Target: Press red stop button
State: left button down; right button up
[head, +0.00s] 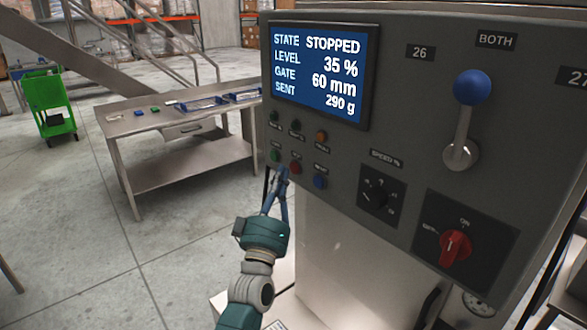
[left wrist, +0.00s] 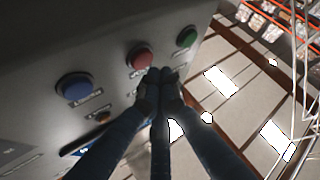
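The red stop button (head: 295,167) sits in the lower row of a grey control panel (head: 405,125), between a green button (head: 275,154) and a blue button (head: 320,182). My left gripper (head: 282,172) is shut and empty, its fingertips just left of the red button. In the left wrist view the red button (left wrist: 140,56) stands just beyond the closed fingertips (left wrist: 158,76); I cannot tell whether they touch it. The panel's screen (head: 318,72) reads STATE STOPPED. My right gripper is not in view.
A blue-knobbed lever (head: 472,90), a black speed dial (head: 379,192) and a red rotary switch (head: 455,247) are on the panel to the right. A steel table (head: 170,120) with small items stands behind at left, near a green cart (head: 50,100).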

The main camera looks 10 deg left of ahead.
pick_arm(q)
jog(key=s+a, duration=0.1)
jog(key=s, duration=0.1)
jog(key=s+a+p, duration=0.1)
jog(key=s+a, duration=0.1)
dwell(0.8)
